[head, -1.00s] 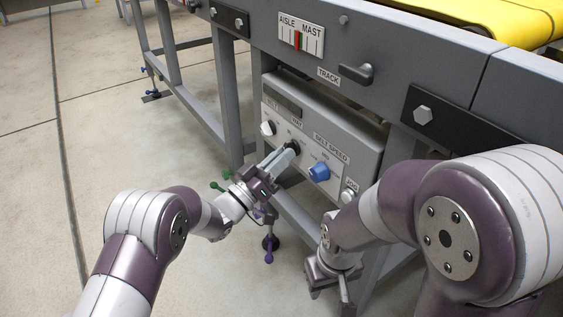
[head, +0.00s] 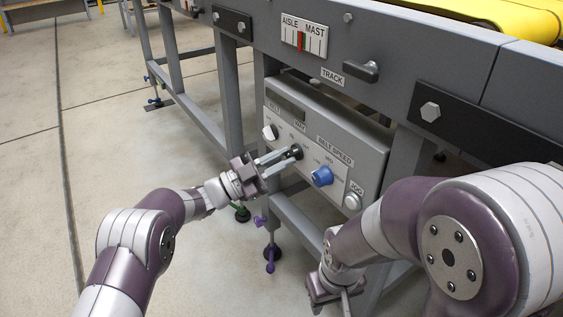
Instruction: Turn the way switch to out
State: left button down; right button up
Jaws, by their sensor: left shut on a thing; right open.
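The way switch is a small black knob (head: 297,152) on the grey control panel (head: 372,158), below a label that seems to read WAY. My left gripper (head: 291,155) reaches it from the left, with its two long fingers shut on the knob. The fingers cover part of the knob, and I cannot read which way it points. My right gripper (head: 340,295) is open and empty, low in front of the panel at the bottom of the head view, partly cut off by the frame edge.
On the panel are a white knob (head: 270,132) at left, a blue belt speed knob (head: 322,176) and a JOG button (head: 352,201). Frame legs stand below; open floor lies to the left.

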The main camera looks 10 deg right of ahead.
pick_arm(q)
jog(key=shift+m+g, duration=0.6)
jog(key=shift+m, duration=0.9)
jog(key=shift+y, duration=0.3)
jog(key=c, duration=1.1)
grip_release()
jog(key=p+v, duration=0.5)
jog(key=v, duration=0.7)
jog(key=shift+w+a, duration=0.1)
jog(key=shift+a, duration=0.25)
jog(key=shift+f, duration=0.1)
